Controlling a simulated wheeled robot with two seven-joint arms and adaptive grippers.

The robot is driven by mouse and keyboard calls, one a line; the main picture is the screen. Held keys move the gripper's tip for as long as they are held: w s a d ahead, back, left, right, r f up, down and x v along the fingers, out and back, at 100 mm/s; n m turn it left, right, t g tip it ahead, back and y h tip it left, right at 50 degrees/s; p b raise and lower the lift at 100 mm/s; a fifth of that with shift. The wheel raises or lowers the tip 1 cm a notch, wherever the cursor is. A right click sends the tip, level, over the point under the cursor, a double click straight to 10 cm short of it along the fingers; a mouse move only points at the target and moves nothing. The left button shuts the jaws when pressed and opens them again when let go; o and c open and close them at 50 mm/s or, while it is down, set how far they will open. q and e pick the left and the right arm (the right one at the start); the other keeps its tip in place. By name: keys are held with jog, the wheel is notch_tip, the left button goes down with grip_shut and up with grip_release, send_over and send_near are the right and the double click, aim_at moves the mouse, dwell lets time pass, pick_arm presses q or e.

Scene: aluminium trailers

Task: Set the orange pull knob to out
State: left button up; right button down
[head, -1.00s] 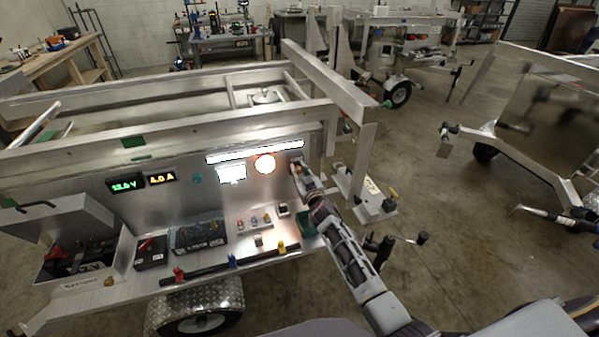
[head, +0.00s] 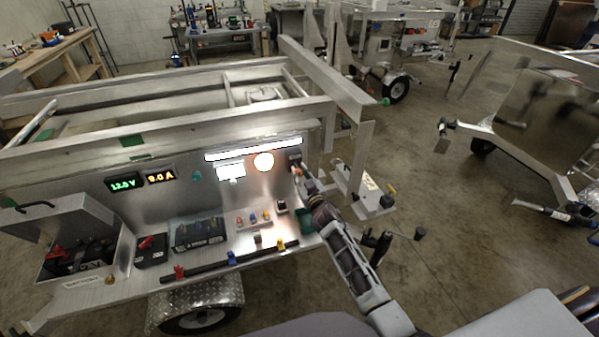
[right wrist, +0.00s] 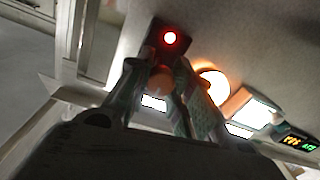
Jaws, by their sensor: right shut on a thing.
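The orange pull knob (right wrist: 160,82) sits between the fingers of my right gripper (right wrist: 158,92) in the right wrist view. The fingers are shut on it, one on each side. Its dark mounting plate (right wrist: 165,45) carries a lit red lamp above the knob. In the head view my right gripper (head: 304,180) is at the right end of the trailer's upright panel, just below the small dark plate (head: 294,156), and it largely hides the knob. How far the knob stands out is hard to tell. My left gripper is not in view.
A round lit lamp (head: 263,162), a white screen (head: 231,171) and green and amber readouts (head: 125,184) are left of the gripper. Below, a shelf carries a fuse box (head: 198,232) and several coloured valves. A trailer post (head: 362,165) stands close on the right.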

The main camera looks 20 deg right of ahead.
jog(key=shift+s+f, duration=0.1)
jog(key=c, duration=1.2)
grip_release()
jog(key=shift+s, duration=0.1)
jog(key=s, duration=1.2)
jog(key=shift+d, duration=0.4)
